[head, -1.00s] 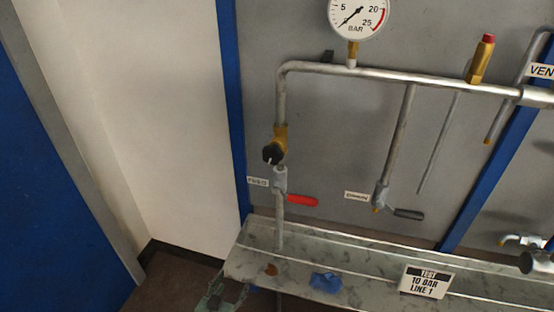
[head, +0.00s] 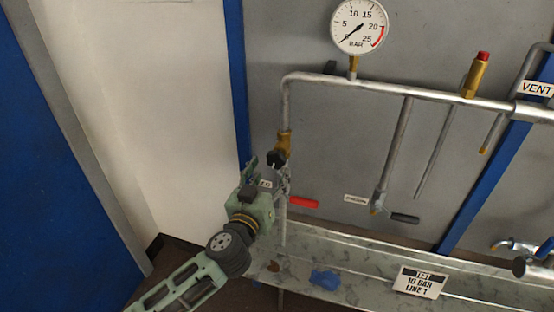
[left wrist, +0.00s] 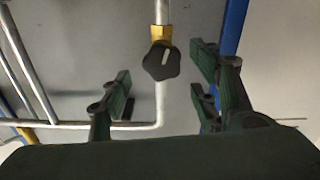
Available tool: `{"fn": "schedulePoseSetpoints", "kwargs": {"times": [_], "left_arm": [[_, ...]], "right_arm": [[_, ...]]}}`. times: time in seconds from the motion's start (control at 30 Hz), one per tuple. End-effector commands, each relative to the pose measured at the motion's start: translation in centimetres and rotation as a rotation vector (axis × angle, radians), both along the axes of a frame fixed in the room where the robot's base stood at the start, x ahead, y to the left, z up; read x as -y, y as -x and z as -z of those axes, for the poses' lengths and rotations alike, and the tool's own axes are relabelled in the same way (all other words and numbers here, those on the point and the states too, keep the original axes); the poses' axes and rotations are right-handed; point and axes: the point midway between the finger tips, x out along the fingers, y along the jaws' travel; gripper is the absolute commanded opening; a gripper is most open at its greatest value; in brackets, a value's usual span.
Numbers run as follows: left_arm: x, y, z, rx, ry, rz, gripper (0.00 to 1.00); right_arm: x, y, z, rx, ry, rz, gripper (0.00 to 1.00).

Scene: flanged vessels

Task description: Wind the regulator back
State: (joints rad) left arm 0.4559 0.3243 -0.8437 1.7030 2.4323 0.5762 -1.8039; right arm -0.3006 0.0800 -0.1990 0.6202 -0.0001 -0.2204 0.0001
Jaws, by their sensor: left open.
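The regulator is a brass body (head: 284,141) with a black lobed knob (head: 277,158) on the vertical pipe at the panel's left. In the left wrist view, its knob (left wrist: 161,61) shows a pale line and sits between and beyond the fingers. My left gripper (head: 268,174) is just below and left of the knob, open and empty, and appears apart from it. Its spread fingers show in the left wrist view (left wrist: 164,76). The pressure gauge (head: 360,26) has its needle pointing to the lower left, at the low end. My right gripper is not seen.
A red lever (head: 304,202) is just below the regulator, close to my gripper. A dark-handled valve (head: 403,218) is farther right. The bench ledge (head: 345,249) below carries a blue cloth (head: 325,281) and a test sign (head: 420,282). A brass relief valve (head: 476,76) tops the pipe.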

Motion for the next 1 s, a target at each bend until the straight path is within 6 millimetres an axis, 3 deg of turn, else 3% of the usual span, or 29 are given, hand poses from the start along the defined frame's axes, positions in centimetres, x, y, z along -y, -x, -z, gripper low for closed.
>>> {"fn": "schedulePoseSetpoints", "kwargs": {"times": [0.4, 0.83, 1.0], "left_arm": [[1.7, -5.3, 0.0, -0.001, 0.002, 0.000, 0.56], [2.0, -6.0, 0.0, 0.001, 0.001, 0.001, 0.55], [2.0, -5.9, 0.0, 0.000, 0.001, 0.001, 0.40]], "right_arm": [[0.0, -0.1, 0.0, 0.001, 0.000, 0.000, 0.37], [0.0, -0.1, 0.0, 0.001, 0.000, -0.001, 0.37], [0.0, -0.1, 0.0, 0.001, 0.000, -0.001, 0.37]]}}
